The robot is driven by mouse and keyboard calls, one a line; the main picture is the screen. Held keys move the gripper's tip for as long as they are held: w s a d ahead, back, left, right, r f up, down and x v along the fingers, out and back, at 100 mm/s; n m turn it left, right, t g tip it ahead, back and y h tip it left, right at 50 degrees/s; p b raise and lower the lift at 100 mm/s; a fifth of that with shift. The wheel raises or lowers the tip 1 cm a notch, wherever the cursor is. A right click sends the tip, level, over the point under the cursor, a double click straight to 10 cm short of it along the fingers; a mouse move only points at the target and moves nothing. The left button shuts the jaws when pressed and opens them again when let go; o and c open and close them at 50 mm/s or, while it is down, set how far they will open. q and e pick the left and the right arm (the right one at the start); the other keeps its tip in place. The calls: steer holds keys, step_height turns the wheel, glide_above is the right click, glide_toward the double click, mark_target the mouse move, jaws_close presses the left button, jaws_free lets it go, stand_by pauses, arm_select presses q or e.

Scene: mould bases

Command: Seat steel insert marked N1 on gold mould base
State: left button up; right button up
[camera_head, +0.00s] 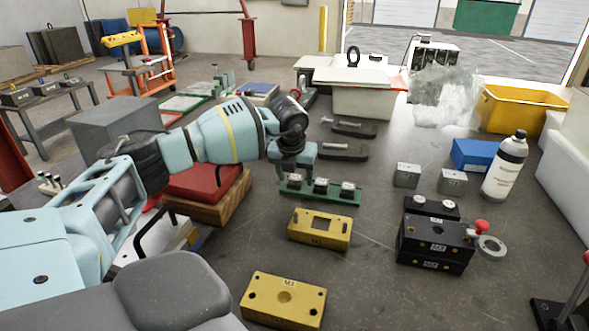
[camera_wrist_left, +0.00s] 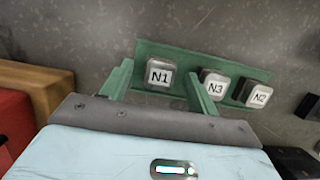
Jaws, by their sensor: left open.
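The steel insert marked N1 (camera_wrist_left: 159,77) sits at the left end of a green rack (camera_wrist_left: 225,65), beside inserts N3 (camera_wrist_left: 214,86) and N2 (camera_wrist_left: 258,95). My left gripper (camera_head: 294,172) is over that end of the rack in the head view. In the left wrist view its green fingers (camera_wrist_left: 158,70) are open, one on each side of N1; contact cannot be told. A gold block with a rectangular opening (camera_head: 297,226) lies in front of the rack. A second gold block, marked M3 (camera_head: 261,302), with a round recess, lies nearer. My right gripper is not in view.
A black block (camera_head: 434,245) with a red knob stands at right, near steel cubes (camera_head: 407,175), a blue box (camera_head: 474,155) and a white bottle (camera_head: 504,170). A red pad on a wooden block (camera_head: 207,185) is left of the rack. Bare bench separates gold and black blocks.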

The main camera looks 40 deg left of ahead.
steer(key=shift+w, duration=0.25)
